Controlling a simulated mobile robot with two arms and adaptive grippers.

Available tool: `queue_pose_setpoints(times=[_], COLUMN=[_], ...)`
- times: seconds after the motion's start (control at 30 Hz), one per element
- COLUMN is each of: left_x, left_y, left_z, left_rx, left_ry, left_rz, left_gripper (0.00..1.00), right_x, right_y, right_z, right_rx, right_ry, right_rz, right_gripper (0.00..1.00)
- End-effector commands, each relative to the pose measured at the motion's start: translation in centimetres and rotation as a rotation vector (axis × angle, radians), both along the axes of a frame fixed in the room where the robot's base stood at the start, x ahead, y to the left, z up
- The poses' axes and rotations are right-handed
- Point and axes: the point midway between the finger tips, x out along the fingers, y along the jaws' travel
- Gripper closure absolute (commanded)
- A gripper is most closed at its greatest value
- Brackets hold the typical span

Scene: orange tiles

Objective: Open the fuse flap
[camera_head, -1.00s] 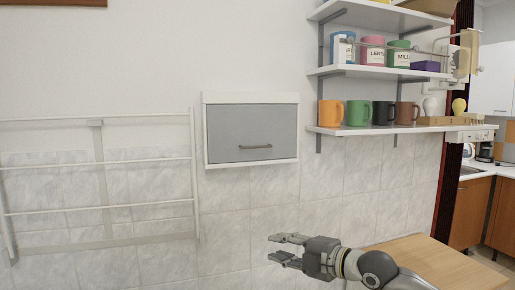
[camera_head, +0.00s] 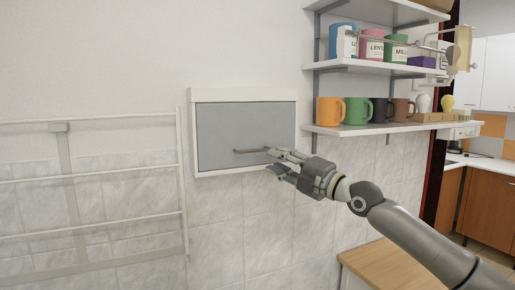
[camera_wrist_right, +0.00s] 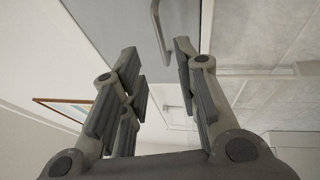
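The fuse flap (camera_head: 230,122) is a grey panel in a white frame on the wall, left of centre in the head view. It looks shut. Its bar handle (camera_head: 251,150) runs along the lower part of the panel. My right gripper (camera_head: 273,161) is open, at the right end of the handle in the head view. In the right wrist view, the handle (camera_wrist_right: 160,30) shows beyond and between the spread fingers (camera_wrist_right: 158,62), with the grey flap (camera_wrist_right: 125,18) behind it. I cannot tell whether a finger touches the handle. My left gripper is in neither view.
Shelves (camera_head: 385,130) with mugs and canisters hang to the right of the flap. A white rail rack (camera_head: 90,177) is on the wall to the left. A wooden tabletop (camera_head: 385,268) lies below my right arm.

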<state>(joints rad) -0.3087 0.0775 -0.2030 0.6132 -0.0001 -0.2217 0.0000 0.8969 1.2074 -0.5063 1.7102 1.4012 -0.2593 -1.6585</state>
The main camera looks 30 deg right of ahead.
Motion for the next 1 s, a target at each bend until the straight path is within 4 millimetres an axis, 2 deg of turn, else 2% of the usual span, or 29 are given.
queue_pose_setpoints(times=[0.03,0.17,0.4,0.6,0.87,1.0], left_x=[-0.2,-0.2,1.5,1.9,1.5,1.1], left_y=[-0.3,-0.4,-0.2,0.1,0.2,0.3], left_z=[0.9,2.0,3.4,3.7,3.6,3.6], left_rx=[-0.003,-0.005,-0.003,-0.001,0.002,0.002], left_ry=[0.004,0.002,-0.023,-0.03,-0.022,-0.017], left_rz=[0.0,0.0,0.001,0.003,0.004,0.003], left_gripper=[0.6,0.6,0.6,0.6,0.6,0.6], right_x=[0.9,3.0,6.0,6.9,7.0,7.0], right_y=[0.3,1.1,2.2,2.5,2.5,2.5], right_z=[0.7,1.1,1.4,1.4,1.3,1.3], right_rx=[0.006,0.005,0.003,0.0,0.0,0.0], right_ry=[-0.001,-0.002,0.0,0.001,0.001,0.001], right_rz=[0.001,0.001,0.001,0.0,0.0,0.0], right_gripper=[0.71,0.71,0.71,0.71,0.71,0.89])
